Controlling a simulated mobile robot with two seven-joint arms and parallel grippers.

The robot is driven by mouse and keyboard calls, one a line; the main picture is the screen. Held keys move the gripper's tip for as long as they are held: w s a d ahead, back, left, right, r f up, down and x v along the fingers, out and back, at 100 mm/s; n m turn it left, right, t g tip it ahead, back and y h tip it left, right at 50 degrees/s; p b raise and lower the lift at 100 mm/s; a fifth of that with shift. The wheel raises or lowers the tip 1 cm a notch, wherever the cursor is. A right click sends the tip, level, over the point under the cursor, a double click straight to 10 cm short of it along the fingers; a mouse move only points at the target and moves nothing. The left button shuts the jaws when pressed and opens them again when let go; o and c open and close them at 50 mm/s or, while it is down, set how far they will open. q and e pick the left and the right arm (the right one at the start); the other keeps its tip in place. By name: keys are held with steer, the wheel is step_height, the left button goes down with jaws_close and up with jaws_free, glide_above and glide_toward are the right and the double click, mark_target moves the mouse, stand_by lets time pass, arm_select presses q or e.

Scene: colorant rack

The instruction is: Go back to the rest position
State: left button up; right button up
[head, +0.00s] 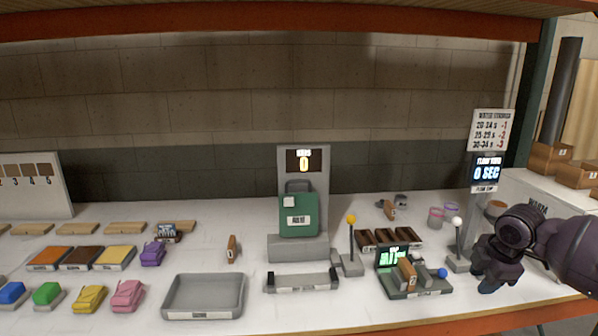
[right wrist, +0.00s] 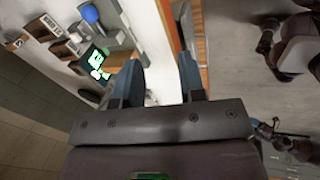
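My right gripper (head: 488,284) is at the right front of the bench, just below the lever with the white knob (head: 457,222). In the right wrist view its two bluish fingers (right wrist: 160,65) stand apart with nothing between them, so it is open and empty. The bench's front edge (right wrist: 176,30) shows beyond the gap. Whether the gripper touches the lever's base is not clear. My left gripper is in neither view.
A station with a green screen (head: 392,257) and a blue knob stands left of the right gripper. A green canister (head: 298,215) sits on a grey stand at the middle. A grey tray (head: 203,296), coloured blocks and toy cars fill the left. An orange shelf beam (head: 300,18) runs overhead.

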steer(key=w+a+r+m+t, duration=0.2)
steer(key=w+a+r+t, duration=0.25)
steer(key=w+t, duration=0.2)
steer(key=s+a+f+m+t+y, duration=0.45)
steer(key=a+f, duration=0.45)
steer(key=a, duration=0.3)
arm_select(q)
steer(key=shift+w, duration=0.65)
arm_select(e)
steer(key=s+d+f+m+h, duration=0.1)
steer(key=s+f+m, duration=0.2)
steer(key=s+f, duration=0.4)
steer(key=s+d+f+m+g+h, duration=0.1)
steer(key=s+f, duration=0.5)
steer(key=s, duration=0.6)
steer(key=s+d+f+m+g+h, duration=0.1)
steer(key=s+f+m+h, duration=0.2)
steer(key=s, duration=0.7)
step_height(320, 180, down, 5)
steer(key=m, duration=0.2)
steer(key=shift+s+r+m, duration=0.15)
steer(key=shift+r+m, duration=0.05)
steer(key=shift+m, duration=0.15)
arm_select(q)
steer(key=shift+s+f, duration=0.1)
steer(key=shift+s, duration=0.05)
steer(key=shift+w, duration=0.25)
